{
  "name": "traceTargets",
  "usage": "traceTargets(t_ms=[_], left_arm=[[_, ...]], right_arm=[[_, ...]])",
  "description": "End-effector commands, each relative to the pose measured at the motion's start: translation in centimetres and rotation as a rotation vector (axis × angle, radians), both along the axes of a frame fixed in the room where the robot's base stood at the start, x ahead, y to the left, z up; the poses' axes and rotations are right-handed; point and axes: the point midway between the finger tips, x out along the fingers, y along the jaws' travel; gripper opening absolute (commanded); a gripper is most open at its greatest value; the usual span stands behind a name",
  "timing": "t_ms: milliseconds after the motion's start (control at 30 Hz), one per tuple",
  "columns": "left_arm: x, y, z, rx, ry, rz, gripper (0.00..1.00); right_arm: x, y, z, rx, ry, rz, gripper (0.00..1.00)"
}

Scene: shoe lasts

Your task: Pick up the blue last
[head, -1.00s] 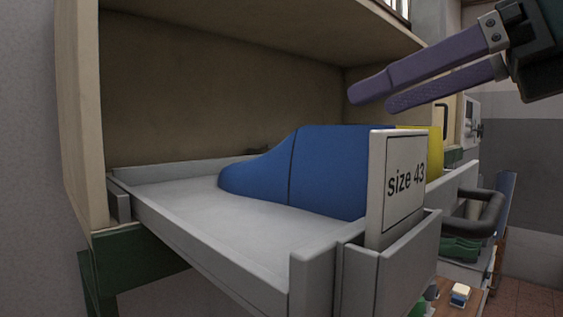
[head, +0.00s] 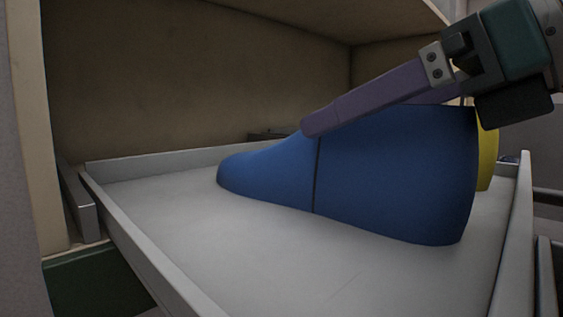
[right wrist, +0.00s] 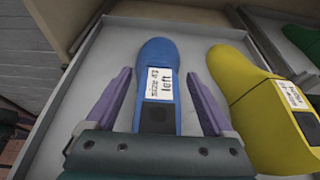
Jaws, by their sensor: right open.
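The blue last (head: 390,165) lies on a light grey tray (head: 230,250), its narrow toe pointing left in the head view. In the right wrist view the blue last (right wrist: 158,55) carries a white label reading "left" with smaller text. My right gripper (right wrist: 158,74) is open, with one purple finger on each side of the blue last. Contact cannot be told. My left gripper is not in view.
A yellow last (right wrist: 262,105) lies close beside the blue one, near my right gripper's right finger. The tray has raised rims and sits at a wooden shelf compartment (head: 200,75). A green thing (right wrist: 303,42) shows beyond the tray wall. Tray space left of the blue last is clear.

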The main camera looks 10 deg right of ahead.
Motion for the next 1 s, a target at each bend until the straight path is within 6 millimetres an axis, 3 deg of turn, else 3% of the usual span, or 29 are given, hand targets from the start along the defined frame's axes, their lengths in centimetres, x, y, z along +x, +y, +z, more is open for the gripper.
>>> traceTargets(t_ms=[100,867,1000], left_arm=[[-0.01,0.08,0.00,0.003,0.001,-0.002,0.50],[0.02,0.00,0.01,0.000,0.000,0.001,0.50],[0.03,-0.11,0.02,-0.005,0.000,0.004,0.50]], right_arm=[[0.00,-0.01,-0.01,-0.001,0.001,0.000,0.86],[0.03,-0.05,0.00,-0.001,0.001,-0.001,0.00],[0.03,-0.06,-0.01,-0.001,0.001,-0.001,0.00]])
